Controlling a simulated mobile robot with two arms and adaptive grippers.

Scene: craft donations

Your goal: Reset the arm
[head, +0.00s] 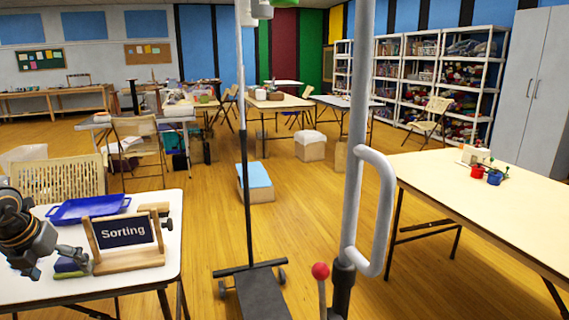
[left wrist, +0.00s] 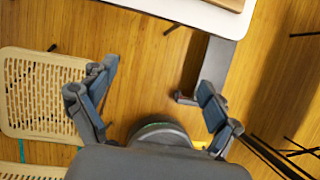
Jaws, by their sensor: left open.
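My left arm comes in from the left edge in the head view, with the left gripper (head: 28,262) beside the near-left table. In the left wrist view the left gripper (left wrist: 155,95) has its two fingers spread wide apart with nothing between them. Wooden floor shows beyond the fingers, with a white table edge at the top. My right gripper is in neither view.
The near-left table (head: 150,275) holds a blue tray (head: 88,208) and a wooden "Sorting" sign (head: 124,232). A perforated chair (head: 60,180) stands behind it. A pole on a wheeled base (head: 248,275) stands mid-floor. A long table (head: 480,200) is at right.

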